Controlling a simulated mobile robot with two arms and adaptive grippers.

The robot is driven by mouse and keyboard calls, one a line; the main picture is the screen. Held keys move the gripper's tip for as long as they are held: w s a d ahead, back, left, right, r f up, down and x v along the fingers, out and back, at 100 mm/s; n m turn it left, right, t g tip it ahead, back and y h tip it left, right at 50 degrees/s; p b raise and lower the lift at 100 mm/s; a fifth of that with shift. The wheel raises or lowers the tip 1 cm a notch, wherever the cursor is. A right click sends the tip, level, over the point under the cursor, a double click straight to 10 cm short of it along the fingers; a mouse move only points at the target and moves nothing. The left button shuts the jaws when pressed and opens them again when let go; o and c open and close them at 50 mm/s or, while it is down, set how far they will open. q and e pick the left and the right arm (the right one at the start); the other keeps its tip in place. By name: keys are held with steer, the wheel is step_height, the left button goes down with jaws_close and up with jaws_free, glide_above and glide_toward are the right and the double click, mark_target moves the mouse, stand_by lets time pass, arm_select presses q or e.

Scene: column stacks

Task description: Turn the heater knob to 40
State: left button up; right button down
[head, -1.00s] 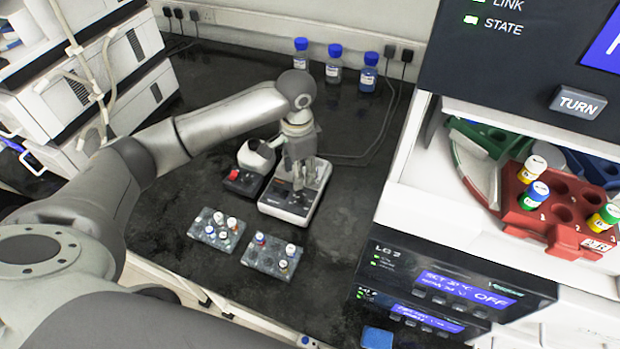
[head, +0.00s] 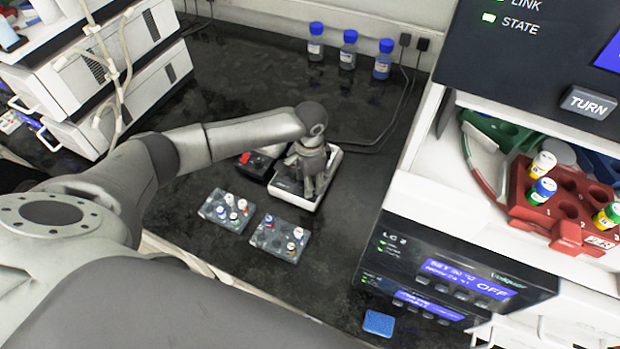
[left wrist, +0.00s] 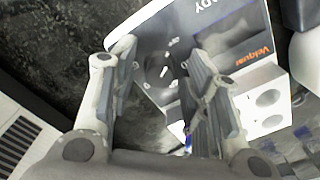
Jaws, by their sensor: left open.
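The white heater unit (head: 290,197) stands on the dark bench in the head view. My left gripper (head: 311,188) is over it, pointing down, and hides its knob there. The left gripper (left wrist: 160,58) is open, one finger on each side of the knob in the picture. I cannot tell whether the fingers touch it. Any scale numbers are too blurred to read. My right gripper is not in view.
A device with a red part (head: 252,160) stands just left of the heater. Two vial racks (head: 228,222) (head: 268,245) lie in front. Blue-capped bottles (head: 348,60) stand at the back. A display unit (head: 400,245) is at right. Bench behind the heater is mostly clear.

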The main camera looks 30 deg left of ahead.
arm_select(q)
steer(key=c, duration=0.4)
jaws_close()
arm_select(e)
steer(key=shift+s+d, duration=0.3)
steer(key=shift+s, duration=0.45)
